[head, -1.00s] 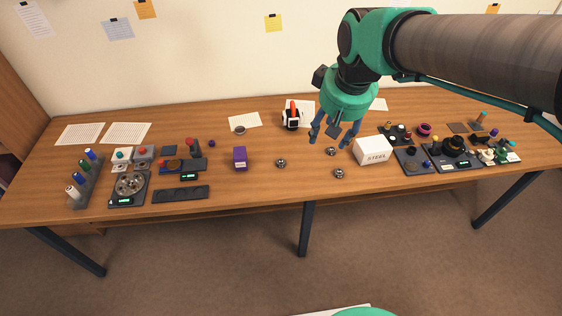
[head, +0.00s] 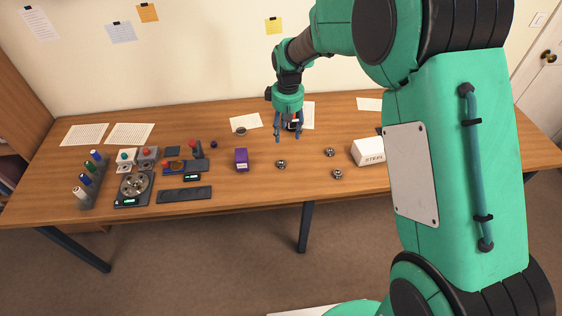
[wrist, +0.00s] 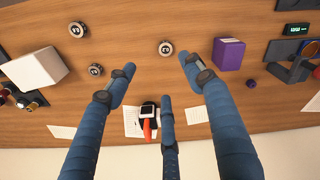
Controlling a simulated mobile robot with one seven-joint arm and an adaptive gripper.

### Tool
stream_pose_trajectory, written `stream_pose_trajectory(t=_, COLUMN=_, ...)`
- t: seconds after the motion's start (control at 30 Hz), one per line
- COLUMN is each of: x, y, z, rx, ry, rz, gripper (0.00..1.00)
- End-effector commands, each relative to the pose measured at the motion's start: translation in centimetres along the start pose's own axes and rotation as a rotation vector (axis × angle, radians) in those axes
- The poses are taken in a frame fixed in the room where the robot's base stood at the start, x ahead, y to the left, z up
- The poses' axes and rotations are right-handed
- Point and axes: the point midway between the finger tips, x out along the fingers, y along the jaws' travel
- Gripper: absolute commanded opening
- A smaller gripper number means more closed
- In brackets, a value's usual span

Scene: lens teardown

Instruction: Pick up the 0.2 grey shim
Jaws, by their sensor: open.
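Three small round grey metal pieces lie apart on the table: one left of centre (head: 281,164), one farther back (head: 330,152) and one nearer the front (head: 338,174). In the wrist view they show at the top middle (wrist: 165,48), at the left (wrist: 95,70) and at the upper left (wrist: 76,29). Any thickness marks are too small to read, so I cannot tell which is the 0.2 grey shim. My gripper (head: 288,137) is open and empty above the back of the table, behind the left piece. Its blue fingers are spread in the wrist view (wrist: 157,62).
A white box (head: 367,152) stands right of the pieces, a purple box (head: 241,159) left. A dark device with a red part (wrist: 148,115) sits behind, below my gripper. Parts and trays fill the left. My arm hides the right side.

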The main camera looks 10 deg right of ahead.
Motion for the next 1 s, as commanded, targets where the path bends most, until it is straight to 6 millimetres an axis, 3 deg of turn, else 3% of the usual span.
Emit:
stream_pose_trajectory(t=0.1, x=2.8, y=0.1, z=-1.4, rx=-0.034, ry=-0.023, rz=-0.013, gripper=0.53)
stream_pose_trajectory(t=0.3, x=5.2, y=0.2, z=-2.4, rx=-0.065, ry=-0.04, rz=-0.023, gripper=0.53)
stream_pose_trajectory(t=0.77, x=5.8, y=0.1, z=-2.5, rx=-0.07, ry=-0.042, rz=-0.024, gripper=0.53)
stream_pose_trajectory(t=1.0, x=7.7, y=0.1, z=-2.4, rx=-0.069, ry=-0.042, rz=-0.025, gripper=0.53)
